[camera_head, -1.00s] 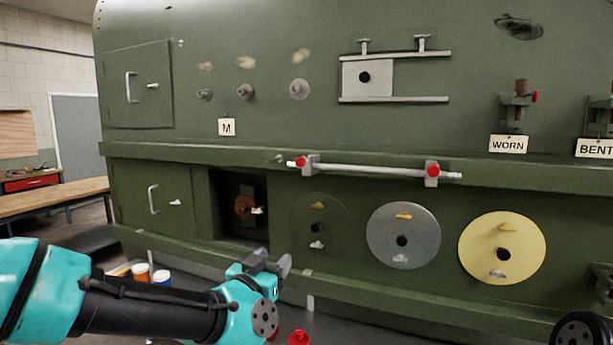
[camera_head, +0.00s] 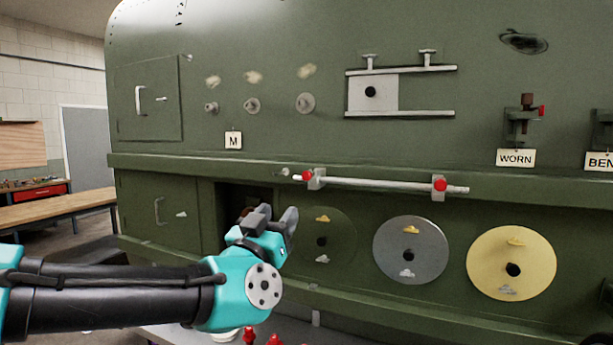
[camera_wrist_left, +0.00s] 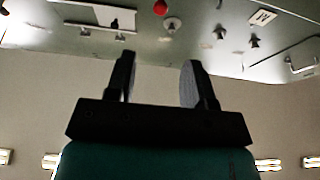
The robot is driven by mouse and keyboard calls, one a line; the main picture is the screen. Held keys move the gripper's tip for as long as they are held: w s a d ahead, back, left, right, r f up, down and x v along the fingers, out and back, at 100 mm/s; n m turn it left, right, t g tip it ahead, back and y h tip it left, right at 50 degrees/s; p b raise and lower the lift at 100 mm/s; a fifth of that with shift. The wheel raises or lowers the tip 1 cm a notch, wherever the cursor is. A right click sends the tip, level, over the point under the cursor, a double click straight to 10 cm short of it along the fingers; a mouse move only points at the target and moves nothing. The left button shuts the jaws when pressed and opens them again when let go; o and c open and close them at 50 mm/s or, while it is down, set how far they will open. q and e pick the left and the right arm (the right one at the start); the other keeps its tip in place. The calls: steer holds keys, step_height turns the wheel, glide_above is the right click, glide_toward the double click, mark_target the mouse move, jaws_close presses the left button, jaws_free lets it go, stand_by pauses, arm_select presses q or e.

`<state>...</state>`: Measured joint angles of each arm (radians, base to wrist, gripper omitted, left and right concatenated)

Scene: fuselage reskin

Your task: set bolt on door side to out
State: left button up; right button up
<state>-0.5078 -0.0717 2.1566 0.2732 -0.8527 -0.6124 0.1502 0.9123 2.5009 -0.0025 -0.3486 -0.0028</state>
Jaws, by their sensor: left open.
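A grey rod (camera_head: 380,183) runs along the ledge of the green fuselage wall. Two brackets with red knobs carry it, a left one (camera_head: 316,178) and a right one (camera_head: 439,187). An upper door (camera_head: 150,115) and a lower door (camera_head: 150,195), each with a handle and a small light latch piece, are at the left. Which part is the task's bolt is not marked. My left gripper (camera_head: 275,218) is open and empty, below the rod's left end and in front of the dark recess. Its fingers also show in the left wrist view (camera_wrist_left: 159,65). My right gripper is out of view.
The recess (camera_head: 232,196) is partly hidden by my gripper. Green, grey (camera_head: 408,262) and yellow (camera_head: 510,275) discs are to its right. Above are several studs, an M tag (camera_head: 233,140) and a sliding plate (camera_head: 372,93). Small red parts (camera_head: 272,340) stand below.

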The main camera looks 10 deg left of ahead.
mark_target(305, 176)
arm_select(q)
steer(key=x, duration=1.5)
steer(key=shift+w+f, duration=0.15)
jaws_close()
